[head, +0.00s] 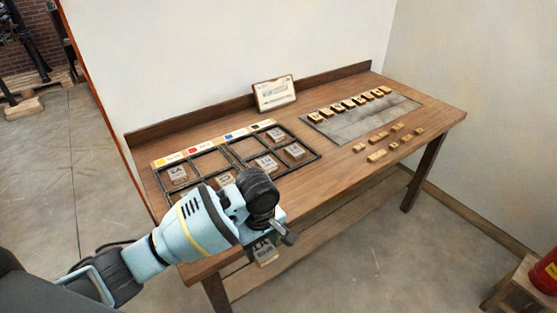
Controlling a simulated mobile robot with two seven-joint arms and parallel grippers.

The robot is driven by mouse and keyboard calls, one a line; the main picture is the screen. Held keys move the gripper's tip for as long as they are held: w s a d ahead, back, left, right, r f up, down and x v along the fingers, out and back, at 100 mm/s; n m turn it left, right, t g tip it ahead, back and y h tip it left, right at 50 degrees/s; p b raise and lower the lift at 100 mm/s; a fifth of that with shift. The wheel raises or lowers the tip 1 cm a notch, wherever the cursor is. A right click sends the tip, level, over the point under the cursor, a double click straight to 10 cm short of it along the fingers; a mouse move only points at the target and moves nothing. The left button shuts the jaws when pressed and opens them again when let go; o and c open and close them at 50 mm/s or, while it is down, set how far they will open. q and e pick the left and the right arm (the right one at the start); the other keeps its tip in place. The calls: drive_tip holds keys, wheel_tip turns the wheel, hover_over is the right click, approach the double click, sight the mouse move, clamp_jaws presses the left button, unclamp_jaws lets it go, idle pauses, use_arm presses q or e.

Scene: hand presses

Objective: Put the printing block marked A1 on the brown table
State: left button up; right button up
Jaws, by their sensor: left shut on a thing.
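My left gripper (279,239) is shut on a printing block (264,250). The block has a pale face with dark marks too small to read for sure. It is held at the table's front edge, partly hidden by the gripper, and I cannot tell whether it touches the table. The brown table (330,172) is a long wooden bench with a raised back edge. Other printing blocks sit in a dark divided frame on it, among them one at the left (178,174) and one at the right (295,151). My right gripper is not in view.
A grey plate (368,122) with a row of small wooden blocks lies at the right of the table, with several loose blocks in front. A sign (275,94) stands at the back. The wood between frame and plate is clear. A red container (545,274) stands at the lower right.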

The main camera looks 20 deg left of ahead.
use_arm(q)
drive_tip(key=w+a, duration=0.1)
drive_tip(key=a, duration=0.3)
drive_tip(key=w+a+f, duration=0.1)
drive_tip(key=w+a, duration=0.1)
drive_tip(key=a, duration=0.3)
drive_tip(key=w+a, duration=0.2)
drive_tip(key=a, duration=0.3)
drive_tip(key=shift+w+a+f+b, duration=0.1)
drive_tip(key=shift+w+f+b, duration=0.15)
drive_tip(key=shift+b, duration=0.1)
drive_tip(key=f, duration=0.3)
drive_tip(key=shift+w+a, duration=0.1)
drive_tip(key=shift+a, duration=0.3)
drive_tip(key=shift+f, duration=0.2)
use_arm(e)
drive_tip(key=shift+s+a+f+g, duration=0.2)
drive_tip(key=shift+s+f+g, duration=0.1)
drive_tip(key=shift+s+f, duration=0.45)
use_arm(q)
drive_tip(key=shift+f, duration=0.15)
drive_tip(key=o, duration=1)
wheel_tip(320, 180, up, 12)
drive_tip(key=p, duration=0.1)
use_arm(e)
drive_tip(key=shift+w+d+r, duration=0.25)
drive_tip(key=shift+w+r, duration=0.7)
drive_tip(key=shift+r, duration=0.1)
